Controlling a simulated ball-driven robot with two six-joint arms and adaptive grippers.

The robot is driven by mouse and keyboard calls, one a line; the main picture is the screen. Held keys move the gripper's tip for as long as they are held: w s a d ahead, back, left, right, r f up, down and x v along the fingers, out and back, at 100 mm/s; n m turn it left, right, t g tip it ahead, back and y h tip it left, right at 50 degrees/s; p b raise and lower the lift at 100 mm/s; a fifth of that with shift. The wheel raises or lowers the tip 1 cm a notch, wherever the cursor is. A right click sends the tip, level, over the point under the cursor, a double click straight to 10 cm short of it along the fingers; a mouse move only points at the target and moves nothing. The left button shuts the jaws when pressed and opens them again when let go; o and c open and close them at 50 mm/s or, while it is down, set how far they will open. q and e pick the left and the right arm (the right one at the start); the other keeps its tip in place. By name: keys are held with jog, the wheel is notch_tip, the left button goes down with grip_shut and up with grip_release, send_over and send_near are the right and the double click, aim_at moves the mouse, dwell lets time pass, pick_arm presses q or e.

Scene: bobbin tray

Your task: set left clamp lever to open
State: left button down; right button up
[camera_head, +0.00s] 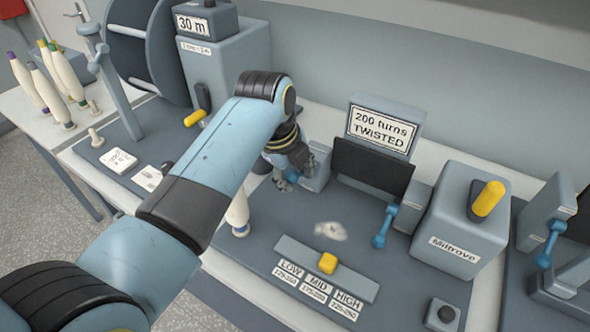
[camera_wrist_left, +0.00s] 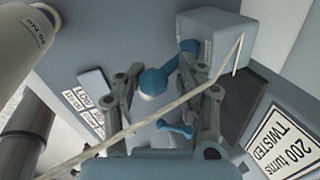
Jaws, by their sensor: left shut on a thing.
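My left gripper (camera_head: 286,181) reaches down at the left clamp block (camera_head: 318,168). In the left wrist view, the blue left clamp lever (camera_wrist_left: 154,81) lies between the fingers of my left gripper (camera_wrist_left: 160,84), which is shut on it. The lever's round end shows between the fingertips, and its other end meets the grey clamp block (camera_wrist_left: 207,27). In the head view my arm and fingers hide most of this lever. A pale strand (camera_wrist_left: 115,137) crosses the left wrist view in front of the fingers. My right gripper is not in view.
A dark panel (camera_head: 371,167) stands right of the left clamp, then another blue lever (camera_head: 384,226). A pale fibre tuft (camera_head: 331,231) lies in front, before a yellow slider knob (camera_head: 327,263). A bobbin (camera_head: 238,213) stands beside my forearm. A grey box with yellow handle (camera_head: 460,223) is right.

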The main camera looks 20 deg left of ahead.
pick_arm(q)
jog(key=shift+s+a+f+t, duration=0.1)
jog(key=shift+s+f+t, duration=0.75)
jog(key=shift+f+t, duration=0.2)
jog(key=shift+s+f+t+h+b, duration=0.1)
jog(key=shift+f+t+h+b, duration=0.3)
jog(key=shift+t, duration=0.45)
jog(key=c, duration=1.2)
grip_release()
jog(key=shift+f, duration=0.1)
jog(key=o, duration=0.4)
jog(key=shift+w, duration=0.25)
jog(key=shift+o, duration=0.2)
jog(key=shift+w+r, duration=0.1)
jog(key=shift+r, duration=0.45)
notch_tip(320, 180, up, 9)
jog(key=shift+r, duration=0.15)
